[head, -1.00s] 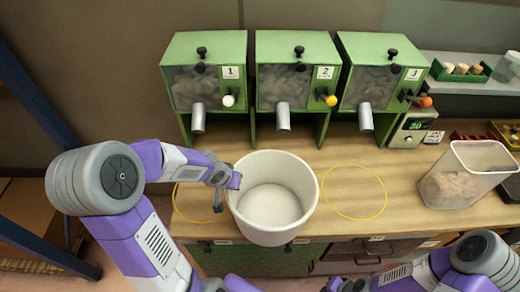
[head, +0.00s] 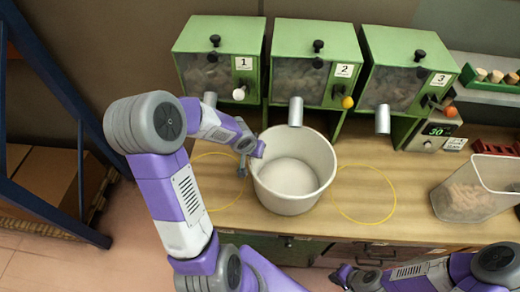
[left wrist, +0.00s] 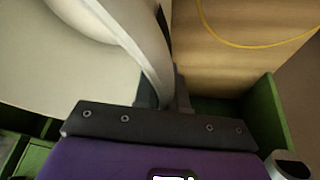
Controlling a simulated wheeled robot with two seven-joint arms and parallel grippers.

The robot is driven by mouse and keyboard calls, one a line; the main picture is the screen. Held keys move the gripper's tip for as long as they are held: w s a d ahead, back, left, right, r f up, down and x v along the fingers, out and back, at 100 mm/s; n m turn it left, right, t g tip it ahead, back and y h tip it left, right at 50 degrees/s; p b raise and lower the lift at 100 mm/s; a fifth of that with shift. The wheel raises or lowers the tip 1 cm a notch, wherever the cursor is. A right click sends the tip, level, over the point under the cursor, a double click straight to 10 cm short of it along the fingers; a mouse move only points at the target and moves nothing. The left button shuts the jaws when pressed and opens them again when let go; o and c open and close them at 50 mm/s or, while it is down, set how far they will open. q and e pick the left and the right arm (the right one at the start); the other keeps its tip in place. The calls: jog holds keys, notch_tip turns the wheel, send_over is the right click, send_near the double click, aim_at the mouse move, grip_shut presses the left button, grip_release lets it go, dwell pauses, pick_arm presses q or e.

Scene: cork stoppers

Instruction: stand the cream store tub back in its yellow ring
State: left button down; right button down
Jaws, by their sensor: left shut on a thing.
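The cream tub (head: 318,148), open-topped and upright, is in the middle of the head view, between two yellow rings on the counter. I cannot tell whether its base touches the counter. The left ring (head: 203,208) is partly hidden by my arm and the tub; the right ring (head: 394,205) is empty, its near side close to the tub. My left gripper (head: 252,156) is shut on the tub's left rim; the left wrist view shows the tub wall (left wrist: 40,55) between the fingers. My right gripper (head: 342,274) is low, in front of the counter; its jaws are unclear.
Three green dispensers (head: 310,62) with metal spouts stand behind the tub. A clear bin of corks (head: 470,195) stands at the right, and a small scale (head: 433,137) behind it. The counter's front edge is close in front of the tub.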

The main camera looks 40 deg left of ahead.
pick_arm(q)
jog(key=shift+w+r, duration=0.1)
jog(key=shift+w, duration=0.15)
jog(key=shift+w+f+b, duration=0.25)
jog(key=shift+f+b, duration=0.15)
jog(key=shift+f, duration=0.45)
jog(key=shift+s, duration=0.2)
jog(key=shift+w, duration=0.1)
jog(key=shift+f+b, duration=0.2)
jog(key=shift+b, duration=0.2)
jog(key=c, duration=1.2)
grip_release()
jog(key=shift+r, duration=0.15)
